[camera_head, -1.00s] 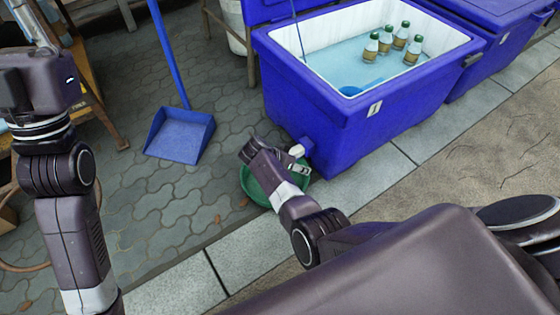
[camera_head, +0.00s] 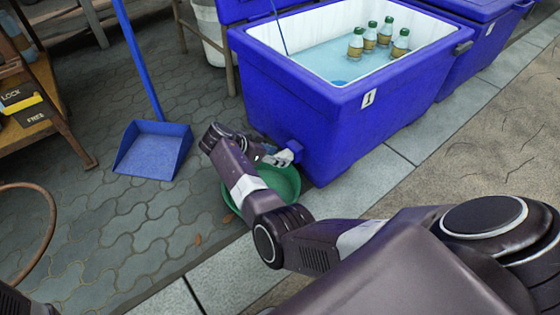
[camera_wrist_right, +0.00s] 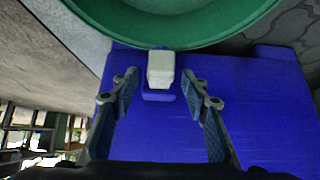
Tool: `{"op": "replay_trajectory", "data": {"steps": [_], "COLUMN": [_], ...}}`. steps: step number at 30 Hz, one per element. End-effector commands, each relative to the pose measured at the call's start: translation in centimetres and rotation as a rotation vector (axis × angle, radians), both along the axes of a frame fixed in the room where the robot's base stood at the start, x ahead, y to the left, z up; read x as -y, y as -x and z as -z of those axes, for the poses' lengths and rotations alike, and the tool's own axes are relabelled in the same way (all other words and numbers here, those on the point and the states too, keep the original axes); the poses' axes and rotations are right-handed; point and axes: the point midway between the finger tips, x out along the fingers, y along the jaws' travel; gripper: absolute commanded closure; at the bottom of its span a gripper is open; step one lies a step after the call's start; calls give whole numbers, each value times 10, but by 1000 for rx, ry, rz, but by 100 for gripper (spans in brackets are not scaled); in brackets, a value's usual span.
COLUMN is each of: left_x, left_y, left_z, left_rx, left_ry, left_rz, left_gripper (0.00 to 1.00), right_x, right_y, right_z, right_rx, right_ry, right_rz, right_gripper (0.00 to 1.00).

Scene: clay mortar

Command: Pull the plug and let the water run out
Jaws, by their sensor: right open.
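The blue cooler (camera_head: 310,115) stands open with a white inside and holds pale blue water (camera_head: 320,62). A white plug (camera_wrist_right: 161,68) sticks out low on its outer wall from a blue boss (camera_wrist_right: 158,97). My right gripper (camera_head: 276,158) is at the plug in the head view. In the wrist view its two open fingers stand on either side of the plug, with a gap on both sides. A green basin (camera_head: 284,182) sits on the ground under the plug, partly hidden by my right arm.
Several green-capped bottles (camera_head: 370,38) stand in the water. A blue dustpan (camera_head: 152,150) with a long handle is left of the cooler. A wooden shelf (camera_head: 35,100) is at far left, and a second blue cooler (camera_head: 490,35) is at right. Paving between dustpan and basin is clear.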

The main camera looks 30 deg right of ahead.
Motion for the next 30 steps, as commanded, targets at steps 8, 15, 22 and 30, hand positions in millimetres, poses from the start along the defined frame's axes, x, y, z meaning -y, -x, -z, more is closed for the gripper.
{"op": "replay_trajectory", "data": {"steps": [8,15,22,30], "left_x": [0,0,0,0], "left_y": [0,0,0,0], "left_z": [16,16,16,16], "left_rx": [0,0,1,1], "left_ry": [0,0,0,0], "left_rz": [0,0,0,0], "left_gripper": [100,100,100,100], "right_x": [18,18,18,18], "right_y": [-2,-2,-2,-1], "right_z": [18,18,18,18], "right_rx": [1,0,0,-1], "right_ry": [1,0,0,0], "right_rz": [-1,-1,-1,-1], "right_gripper": [58,58,79,100]}}
